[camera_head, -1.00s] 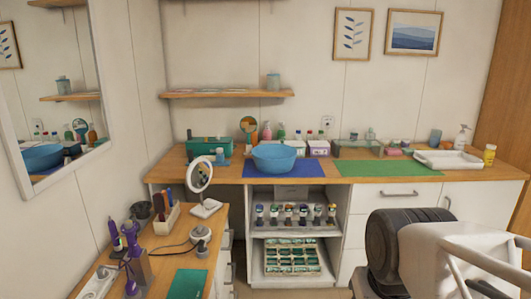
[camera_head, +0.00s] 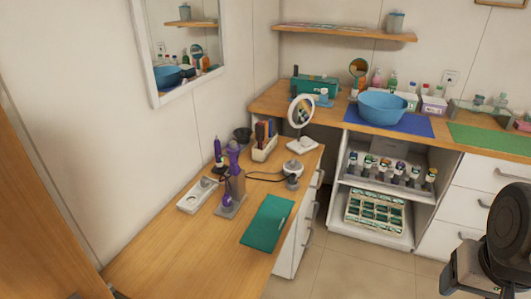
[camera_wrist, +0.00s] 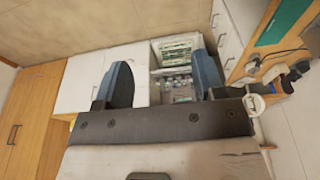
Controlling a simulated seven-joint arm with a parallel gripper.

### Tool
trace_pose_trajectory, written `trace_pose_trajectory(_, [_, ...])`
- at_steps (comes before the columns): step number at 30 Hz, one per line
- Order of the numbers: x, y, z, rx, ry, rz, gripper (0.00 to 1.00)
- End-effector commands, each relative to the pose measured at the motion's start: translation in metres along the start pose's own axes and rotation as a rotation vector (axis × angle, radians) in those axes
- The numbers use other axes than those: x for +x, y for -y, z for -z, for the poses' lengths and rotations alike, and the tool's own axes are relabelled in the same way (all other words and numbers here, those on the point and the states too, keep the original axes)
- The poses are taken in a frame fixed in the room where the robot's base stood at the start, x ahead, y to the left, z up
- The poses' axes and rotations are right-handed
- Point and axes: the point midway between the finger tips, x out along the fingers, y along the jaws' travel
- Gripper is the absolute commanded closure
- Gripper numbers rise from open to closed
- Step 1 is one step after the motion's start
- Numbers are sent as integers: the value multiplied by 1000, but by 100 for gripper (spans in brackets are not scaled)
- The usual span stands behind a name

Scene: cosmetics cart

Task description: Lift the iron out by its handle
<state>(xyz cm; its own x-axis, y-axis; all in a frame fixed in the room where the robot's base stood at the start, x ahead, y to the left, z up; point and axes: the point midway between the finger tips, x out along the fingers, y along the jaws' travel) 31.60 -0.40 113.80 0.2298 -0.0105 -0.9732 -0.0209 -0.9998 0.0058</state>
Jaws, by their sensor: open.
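A purple iron-like tool (camera_head: 233,158) stands upright in a grey-purple stand (camera_head: 228,207) on the wooden side counter. A second slim purple tool (camera_head: 218,151) stands just behind it to the left, by a white tray (camera_head: 197,195). I cannot tell for certain which of the two is the iron. My gripper (camera_wrist: 163,82) is open and empty, its two dark blue fingers wide apart in the wrist view. It is far from the tools, over the floor area. The gripper's fingers are not seen in the head view.
On the side counter (camera_head: 160,262) are a teal mat (camera_head: 268,221), a round mirror (camera_head: 301,111), a brush holder (camera_head: 264,148) and a corded white device (camera_head: 294,169). A blue basin (camera_head: 382,106) stands on the back counter. The counter's front left is clear.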

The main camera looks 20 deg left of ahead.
Motion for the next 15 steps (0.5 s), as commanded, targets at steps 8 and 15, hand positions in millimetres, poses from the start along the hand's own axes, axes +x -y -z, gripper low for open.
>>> trace_pose_trajectory(8, [1,1,10,-9,-17,-6,36])
trace_pose_trajectory(15, [10,7,58,-56,-106,-33,36])
